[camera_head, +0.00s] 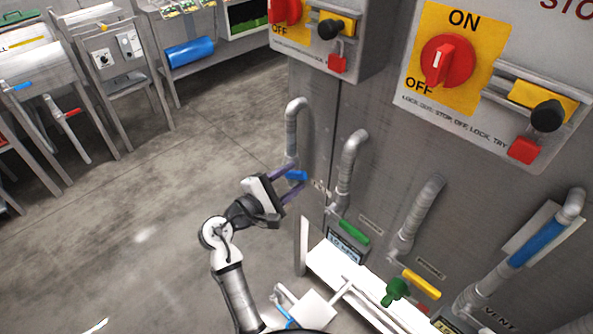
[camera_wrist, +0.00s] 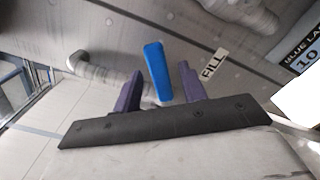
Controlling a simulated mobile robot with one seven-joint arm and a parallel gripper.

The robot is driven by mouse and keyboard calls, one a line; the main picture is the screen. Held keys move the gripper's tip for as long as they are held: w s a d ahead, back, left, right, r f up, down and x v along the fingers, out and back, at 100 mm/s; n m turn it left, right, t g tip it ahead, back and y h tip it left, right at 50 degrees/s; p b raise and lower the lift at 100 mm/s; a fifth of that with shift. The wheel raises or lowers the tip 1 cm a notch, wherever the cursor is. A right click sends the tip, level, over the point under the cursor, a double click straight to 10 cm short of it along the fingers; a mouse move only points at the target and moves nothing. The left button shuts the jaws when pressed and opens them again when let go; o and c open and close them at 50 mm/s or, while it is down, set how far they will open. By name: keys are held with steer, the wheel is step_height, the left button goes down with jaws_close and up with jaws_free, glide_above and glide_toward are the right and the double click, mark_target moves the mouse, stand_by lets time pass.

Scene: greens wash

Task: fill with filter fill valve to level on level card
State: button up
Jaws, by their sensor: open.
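The blue valve handle (camera_head: 297,175) is at the lower end of a grey pipe on the left side of the grey panel. In the wrist view the blue handle (camera_wrist: 157,72) stands between my two purple fingers, beside a small label (camera_wrist: 213,63) reading FILL. My gripper (camera_head: 289,182) is open around the handle, with a gap on each side. It also shows in the wrist view (camera_wrist: 160,88). I cannot tell whether this is the filter fill valve, and I cannot make out a level card or a liquid level.
A green handle (camera_head: 354,232), a yellow handle (camera_head: 421,283) and a green knob (camera_head: 396,291) are to the right along the panel. Red switches, one of them a rotary switch (camera_head: 446,62), are above. A white ledge (camera_head: 330,266) lies below. Open floor (camera_head: 130,215) is at left.

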steer(key=shift+x, duration=1.2)
jaws_close()
